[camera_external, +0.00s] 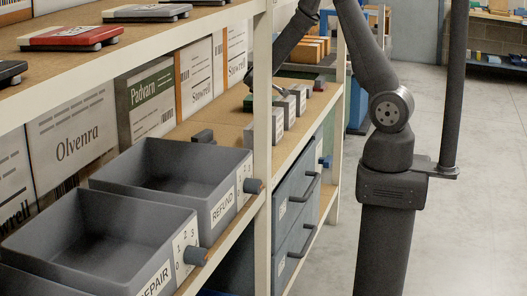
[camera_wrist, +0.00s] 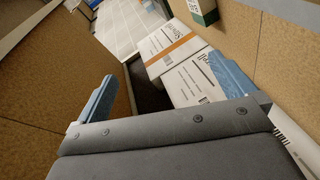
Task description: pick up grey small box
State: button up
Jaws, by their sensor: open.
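Several small grey boxes with pale labelled fronts stand in a row on the middle shelf in the external view, one grey small box (camera_external: 277,122) near the post. I cannot tell which is meant. My gripper (camera_wrist: 162,68) is open, its two blue fingers spread apart in the wrist view. Between and beyond them are white printed boxes (camera_wrist: 165,45), one with an orange strip, and a dark area. I see nothing held. In the external view my gripper is mostly hidden by the shelf post, near the row of boxes.
The pale shelf post (camera_external: 262,130) stands before my gripper. Grey bins (camera_external: 180,180) labelled REFUND and REPAIR are on the left. Large printed cartons (camera_external: 146,103) line the shelf's back. A dark block (camera_external: 203,136) lies on the shelf. An upper shelf (camera_external: 140,45) overhangs the left.

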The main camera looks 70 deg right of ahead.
jog(key=d+f+m+y, duration=0.1)
jog(key=d+y, duration=0.1)
jog(key=d, duration=0.9)
jog(key=d+f+m+g+y, duration=0.1)
jog(key=d+m+y, duration=0.1)
jog(key=d, duration=0.9)
jog(key=d+f+m+g+y, duration=0.1)
jog(key=d+y, duration=0.3)
jog(key=d, duration=0.8)
jog(key=shift+s+m, duration=0.1)
jog(key=shift+m, duration=0.5)
jog(key=s+d+f+m+t+y, duration=0.15)
jog(key=s+d+m, duration=0.25)
jog(key=d+m, duration=0.8)
jog(key=shift+w+d+f+n, duration=0.35)
jog(key=shift+w+d+f, duration=0.4)
jog(key=shift+d+f, duration=1.25)
jog(key=shift+w+d+f+n, duration=0.4)
jog(key=shift+w+d+f, duration=0.6)
jog(key=shift+f, duration=1.75)
jog(key=shift+w+d+f+n, duration=0.35)
jog(key=shift+w+d+f, duration=0.2)
jog(key=shift+d+f, duration=1.5)
jog(key=shift+a+f, duration=0.35)
jog(key=shift+a, duration=0.05)
jog(key=c, duration=0.8)
